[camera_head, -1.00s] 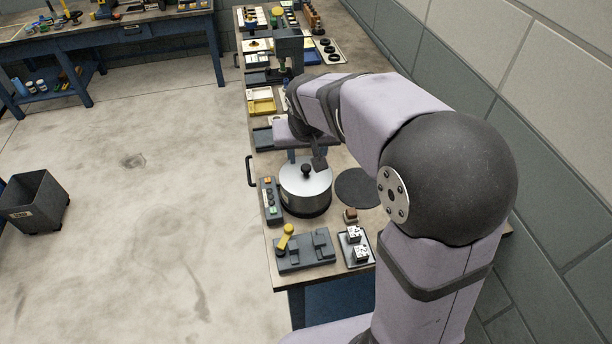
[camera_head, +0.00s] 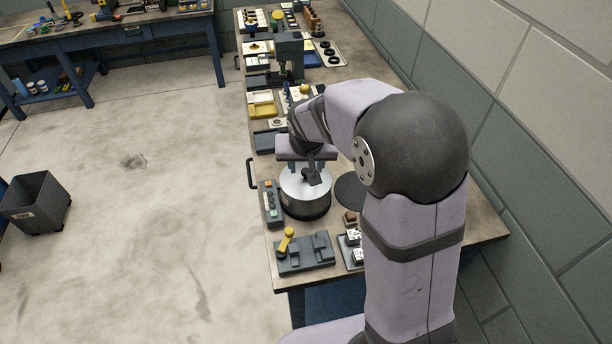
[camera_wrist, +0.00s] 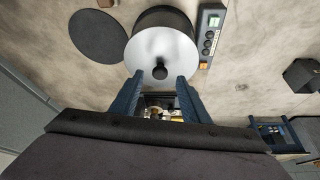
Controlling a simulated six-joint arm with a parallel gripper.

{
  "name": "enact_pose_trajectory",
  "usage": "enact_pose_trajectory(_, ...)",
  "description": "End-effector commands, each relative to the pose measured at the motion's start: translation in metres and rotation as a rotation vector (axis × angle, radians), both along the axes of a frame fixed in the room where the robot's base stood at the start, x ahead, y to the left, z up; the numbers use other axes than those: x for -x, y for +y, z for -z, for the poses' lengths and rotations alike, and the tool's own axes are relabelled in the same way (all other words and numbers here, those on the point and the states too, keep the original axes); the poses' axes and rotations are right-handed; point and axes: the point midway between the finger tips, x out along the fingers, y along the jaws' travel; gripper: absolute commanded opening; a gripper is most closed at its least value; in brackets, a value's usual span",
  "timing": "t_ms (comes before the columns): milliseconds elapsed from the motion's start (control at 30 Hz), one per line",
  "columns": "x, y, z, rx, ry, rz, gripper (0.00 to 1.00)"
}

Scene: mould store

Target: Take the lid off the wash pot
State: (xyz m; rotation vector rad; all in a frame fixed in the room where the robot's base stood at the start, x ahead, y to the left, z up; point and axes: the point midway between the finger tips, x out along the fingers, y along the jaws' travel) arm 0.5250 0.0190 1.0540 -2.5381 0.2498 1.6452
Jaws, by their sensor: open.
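The wash pot (camera_head: 306,209) is a dark round pot on the near part of the workbench. Its pale metal lid (camera_head: 293,184) sits on it, with a black knob in the middle. In the wrist view the lid (camera_wrist: 160,45) fills the upper middle, and its black knob (camera_wrist: 160,72) lies just beyond and between the fingertips. My gripper (camera_wrist: 161,76) is open, with its two blue fingers apart and nothing between them. In the head view my gripper hangs over the pot's far side and partly hides the lid and knob.
A control box (camera_head: 271,203) with coloured buttons stands left of the pot. A dark round mat (camera_head: 349,190) lies to its right, partly behind my arm. A grey fixture with a yellow handle (camera_head: 304,254) is in front. Trays and a press crowd the far bench.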

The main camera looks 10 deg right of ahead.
Motion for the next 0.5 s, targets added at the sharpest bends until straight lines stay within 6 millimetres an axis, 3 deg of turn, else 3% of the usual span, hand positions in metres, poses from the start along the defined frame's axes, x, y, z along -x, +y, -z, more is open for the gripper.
enact_pose_trajectory(200,-0.008,-0.002,0.020,0.001,0.003,0.001,0.42)
enact_pose_trajectory(500,-0.012,-0.002,0.026,0.000,0.000,0.000,0.42)
